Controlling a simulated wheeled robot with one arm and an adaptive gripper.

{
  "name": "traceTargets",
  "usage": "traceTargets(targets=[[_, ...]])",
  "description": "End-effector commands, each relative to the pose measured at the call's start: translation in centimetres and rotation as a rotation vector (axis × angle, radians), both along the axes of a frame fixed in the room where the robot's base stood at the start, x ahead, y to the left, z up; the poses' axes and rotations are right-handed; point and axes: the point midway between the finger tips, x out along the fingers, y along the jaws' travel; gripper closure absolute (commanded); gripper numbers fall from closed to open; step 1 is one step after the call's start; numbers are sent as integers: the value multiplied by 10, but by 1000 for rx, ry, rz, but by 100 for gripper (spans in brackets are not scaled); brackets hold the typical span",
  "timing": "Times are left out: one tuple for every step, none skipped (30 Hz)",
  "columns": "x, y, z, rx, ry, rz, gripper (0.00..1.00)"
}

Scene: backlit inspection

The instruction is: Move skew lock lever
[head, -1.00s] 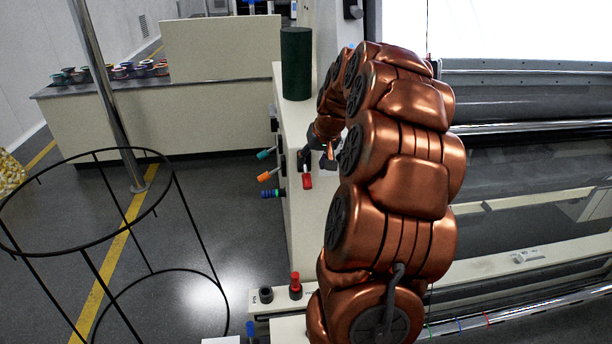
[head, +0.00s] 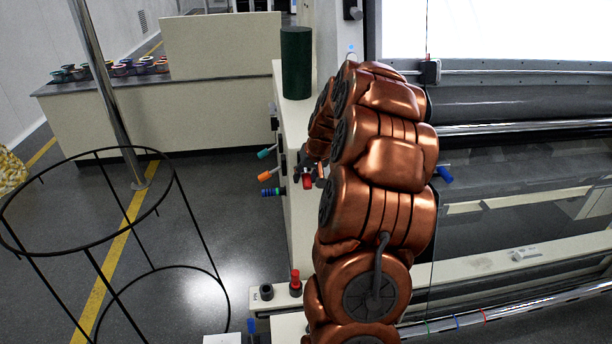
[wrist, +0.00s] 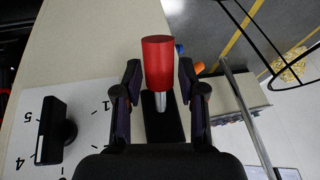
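A lever with a red cylindrical grip (wrist: 158,62) on a short metal stem rises from a black slotted plate (wrist: 162,122) in the wrist view. In the head view its red grip (head: 307,181) shows on the side of the pale machine cabinet. My gripper (wrist: 159,75) is open, with one finger on each side of the red grip and a visible gap on both sides. In the head view my copper-coloured arm hides most of the gripper. No label naming the lever is readable.
A black knob (wrist: 55,130) on a numbered dial plate sits beside the lever. Orange (head: 269,175), teal (head: 264,153) and blue (head: 272,192) handles stick out to the left of the cabinet. A dark green cylinder (head: 296,62) stands on top. A black wire-frame stand (head: 100,250) is at left.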

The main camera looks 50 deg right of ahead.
Motion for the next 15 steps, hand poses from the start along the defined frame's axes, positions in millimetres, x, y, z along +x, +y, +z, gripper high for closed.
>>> traceTargets(targets=[[0,0,0,0,0,0,68],[0,0,0,0,0,0,71],[0,0,0,0,0,0,75],[0,0,0,0,0,0,79],[0,0,0,0,0,0,82],[0,0,0,0,0,0,86],[0,0,0,0,0,0,89],[0,0,0,0,0,0,92],[0,0,0,0,0,0,96],[0,0,0,0,0,0,99],[0,0,0,0,0,0,100],[0,0,0,0,0,0,100],[0,0,0,0,0,0,100],[0,0,0,0,0,0,100],[0,0,0,0,0,0,100]])
